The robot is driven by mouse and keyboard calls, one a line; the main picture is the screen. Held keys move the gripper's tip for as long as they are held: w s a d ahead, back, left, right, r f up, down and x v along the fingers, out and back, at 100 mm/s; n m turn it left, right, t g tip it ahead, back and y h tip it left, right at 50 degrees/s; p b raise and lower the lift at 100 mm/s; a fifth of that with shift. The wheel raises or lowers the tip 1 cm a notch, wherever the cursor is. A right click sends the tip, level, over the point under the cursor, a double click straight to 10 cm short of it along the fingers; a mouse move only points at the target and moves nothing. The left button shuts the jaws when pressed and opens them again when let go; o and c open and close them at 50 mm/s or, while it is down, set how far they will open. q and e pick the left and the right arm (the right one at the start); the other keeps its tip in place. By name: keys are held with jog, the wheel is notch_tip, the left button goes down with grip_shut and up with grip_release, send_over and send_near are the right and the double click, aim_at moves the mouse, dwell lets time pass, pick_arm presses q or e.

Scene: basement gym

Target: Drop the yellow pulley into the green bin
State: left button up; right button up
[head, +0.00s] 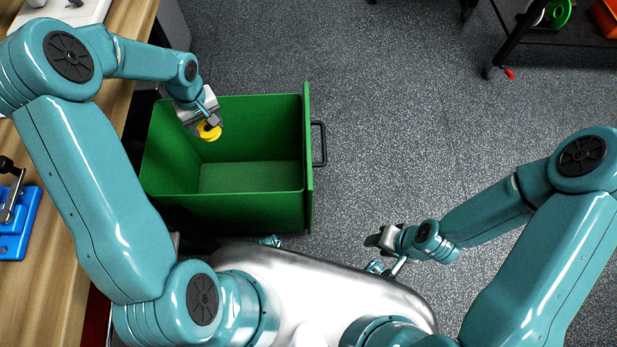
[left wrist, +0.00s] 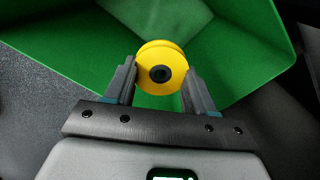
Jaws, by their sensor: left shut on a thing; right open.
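The yellow pulley (head: 209,131) is a small round wheel with a dark centre. My left gripper (head: 207,122) is shut on it and holds it over the open green bin (head: 309,150), near the bin's back left part. In the left wrist view, the pulley (left wrist: 161,67) sits between the two fingers of my left gripper (left wrist: 162,80), with green bin walls (left wrist: 230,35) behind it. The bin looks empty in the head view. My right gripper (head: 378,240) is open and empty, low over the floor to the right of the bin.
The bin has a dark handle (head: 319,143) on its right side. A wooden bench (head: 62,250) runs along the left, with a blue tool (head: 15,220) on it. A dark rack (head: 560,40) stands at the top right. Grey floor (head: 410,120) between is clear.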

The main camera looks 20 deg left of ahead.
pick_arm(q)
notch_tip(320, 180, down, 3)
jog(key=shift+r+b, duration=0.15)
jog(key=shift+b, duration=0.35)
jog(key=o, duration=1.1)
notch_tip(320, 180, up, 16)
jog(key=p, duration=0.3)
jog(key=shift+r, duration=0.25)
